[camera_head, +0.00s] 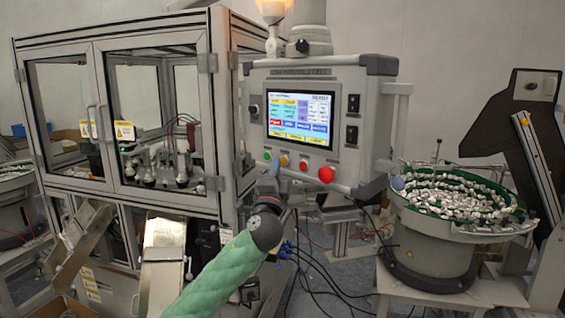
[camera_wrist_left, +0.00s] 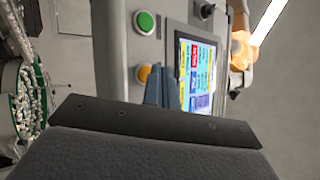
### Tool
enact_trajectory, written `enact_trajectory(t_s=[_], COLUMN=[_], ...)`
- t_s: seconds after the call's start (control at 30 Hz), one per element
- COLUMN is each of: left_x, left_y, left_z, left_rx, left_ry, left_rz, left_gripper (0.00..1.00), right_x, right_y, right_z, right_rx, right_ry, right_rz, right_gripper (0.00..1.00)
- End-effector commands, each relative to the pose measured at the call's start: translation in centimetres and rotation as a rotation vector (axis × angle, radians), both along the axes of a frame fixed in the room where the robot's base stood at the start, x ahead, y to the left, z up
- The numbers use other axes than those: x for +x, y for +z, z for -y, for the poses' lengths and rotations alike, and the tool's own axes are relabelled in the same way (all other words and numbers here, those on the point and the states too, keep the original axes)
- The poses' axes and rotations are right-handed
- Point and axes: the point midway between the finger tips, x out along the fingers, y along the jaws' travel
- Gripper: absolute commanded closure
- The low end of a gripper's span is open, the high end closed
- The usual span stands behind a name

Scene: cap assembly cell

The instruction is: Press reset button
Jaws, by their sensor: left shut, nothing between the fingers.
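The control panel (camera_head: 345,115) carries a lit screen and a row of buttons below it. A green button (camera_head: 267,156), a yellow button (camera_head: 284,160), a small red button (camera_head: 303,166) and a larger red knob (camera_head: 326,174) show there. I cannot read a label marking one as reset. My left gripper (camera_head: 273,168) is shut and empty, its blue fingers pointing up at the panel just beside the yellow button. In the left wrist view the fingertips (camera_wrist_left: 153,80) overlap the panel beside the yellow button (camera_wrist_left: 143,74), with the green button (camera_wrist_left: 145,22) above. Contact cannot be told.
A glazed machine cabinet (camera_head: 130,120) stands left of the panel. A bowl feeder (camera_head: 440,240) full of white caps stands at the right. Metal chutes (camera_head: 163,255) and loose cables lie below. The space right of my left forearm is mostly open.

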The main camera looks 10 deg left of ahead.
Motion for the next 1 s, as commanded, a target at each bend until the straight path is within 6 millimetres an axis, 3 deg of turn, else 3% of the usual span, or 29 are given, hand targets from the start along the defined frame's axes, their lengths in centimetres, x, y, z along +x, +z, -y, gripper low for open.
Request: enact_trajectory(t_s=[0.47,0.8,1.0], left_x=[-2.8,-5.0,-5.3], left_y=[0.0,0.0,0.0], left_z=[-1.6,-2.8,-2.9], left_rx=[0.001,-0.001,0.000], left_ry=[0.001,-0.001,0.000], left_rz=[0.000,0.000,0.000], left_gripper=[1.00,1.00,1.00], right_x=[0.0,0.0,0.0], right_y=[0.2,0.2,0.2], right_z=[-0.6,0.5,0.6], right_rx=[0.006,-0.004,-0.006], right_ry=[-0.002,0.001,0.002], right_rz=[0.000,0.000,0.000], right_gripper=[0.64,0.64,0.64])
